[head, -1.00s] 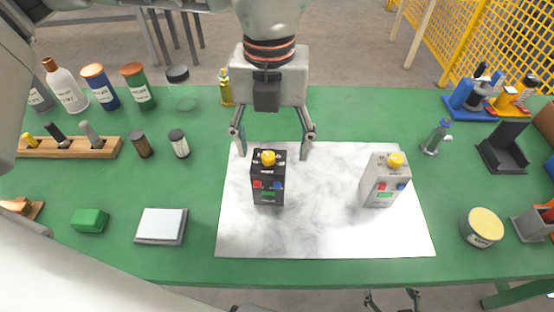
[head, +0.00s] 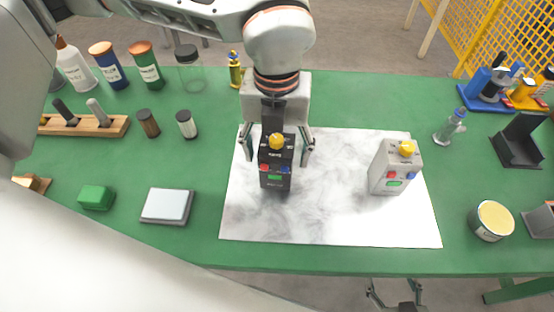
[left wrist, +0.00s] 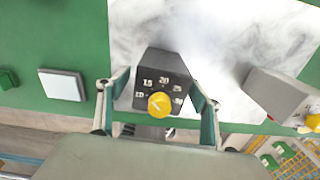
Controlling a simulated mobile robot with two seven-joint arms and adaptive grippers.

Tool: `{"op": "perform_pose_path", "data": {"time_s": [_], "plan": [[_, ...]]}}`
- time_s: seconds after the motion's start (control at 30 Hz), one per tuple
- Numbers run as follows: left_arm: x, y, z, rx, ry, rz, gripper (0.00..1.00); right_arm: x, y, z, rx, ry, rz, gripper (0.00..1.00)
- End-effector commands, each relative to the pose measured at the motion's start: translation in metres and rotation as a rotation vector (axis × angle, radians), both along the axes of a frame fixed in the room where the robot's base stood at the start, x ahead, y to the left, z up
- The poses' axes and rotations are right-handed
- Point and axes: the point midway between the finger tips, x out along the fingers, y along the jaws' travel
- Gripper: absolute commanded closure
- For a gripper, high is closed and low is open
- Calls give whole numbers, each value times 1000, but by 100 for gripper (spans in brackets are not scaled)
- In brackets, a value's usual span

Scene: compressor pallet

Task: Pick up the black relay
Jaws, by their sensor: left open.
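A similar grey relay (head: 395,168) stands to the right on the sheet. My right gripper (head: 395,295) shows only partly at the bottom edge, below the table edge.
The white sheet (head: 330,215) is clear between the relays. A green block (head: 96,197) and a white-topped square pad (head: 167,206) lie to the left. Bottles and a wooden rack (head: 100,126) stand behind them. A yellow-topped tin (head: 492,221) and a black holder (head: 518,142) are at right.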

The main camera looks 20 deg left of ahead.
Motion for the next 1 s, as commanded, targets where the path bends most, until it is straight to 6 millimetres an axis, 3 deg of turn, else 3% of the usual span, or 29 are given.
{"op": "perform_pose_path", "data": {"time_s": [0.03, 0.2, 0.67, 0.87, 1.0], "plan": [[0, 0, 0, 0, 0, 0, 43, 0, 0, 1, 0, -1, -1, 35], [0, 0, 0, 0, 0, -1, 86, 0, 0, 1, 0, -1, -1, 35], [1, 0, 10, -1, -4, -1, 86, 0, 0, 2, 2, -2, -2, 35], [2, -1, 39, -2, -9, 0, 86, 2, 1, 7, 6, -7, -2, 35], [2, -1, 75, -3, -10, 1, 86, 2, 2, 11, 10, -10, -3, 35]]}}
